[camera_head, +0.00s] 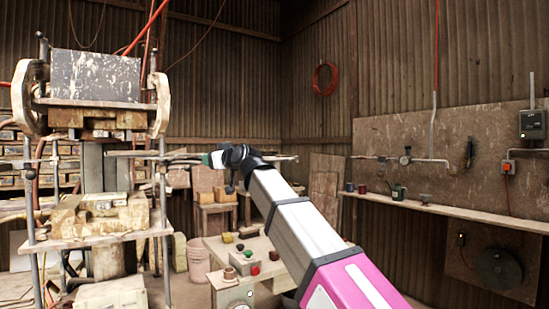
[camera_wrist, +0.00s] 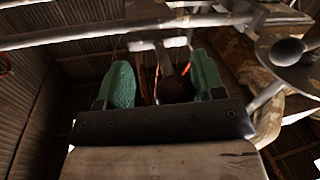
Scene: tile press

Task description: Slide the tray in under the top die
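The press stands at the left of the head view. Its top die (camera_head: 100,119) hangs under the upper plate. A worn, pale block-like tray (camera_head: 68,222) sits on the shelf well below it, with an open gap between them. My gripper (camera_head: 203,159) is right of the press, at a height between the two, apart from the tray. In the wrist view my gripper (camera_wrist: 163,68) has its green fingers spread. A grey bar shows beyond them; nothing is clearly held. I cannot make out the tray in the wrist view.
Thin upright posts (camera_head: 163,190) flank the press opening, and a horizontal rod (camera_head: 135,153) crosses near my gripper. A low bench with a button box (camera_head: 243,262) stands below my arm. A wall shelf (camera_head: 460,211) runs along the right.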

